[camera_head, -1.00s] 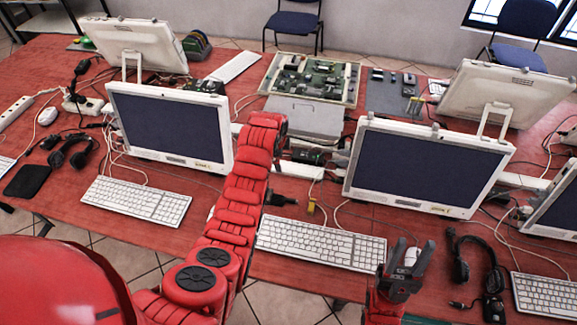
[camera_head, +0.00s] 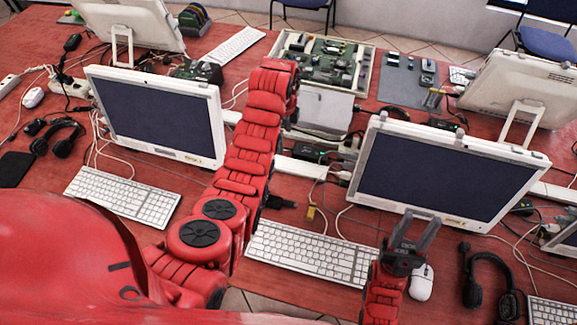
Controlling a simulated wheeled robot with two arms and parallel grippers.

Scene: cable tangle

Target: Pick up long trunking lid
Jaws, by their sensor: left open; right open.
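White trunking runs along the middle of the red table between the monitors. One white stretch (camera_head: 303,167) shows to the right of my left arm, and another shows at the right (camera_head: 555,191). I cannot tell a loose long lid from the trunking base. My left arm reaches up over the table and covers part of the trunking. Its gripper is hidden behind the arm. My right gripper (camera_head: 415,232) is open and empty, its dark fingers pointing up in the picture, in front of the right monitor's lower edge.
A left monitor (camera_head: 155,115) and a right monitor (camera_head: 440,175) flank my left arm. Keyboards (camera_head: 312,252), a mouse (camera_head: 421,282), headsets (camera_head: 490,280) and loose cables crowd the table. An open electronics case (camera_head: 365,70) lies at the back.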

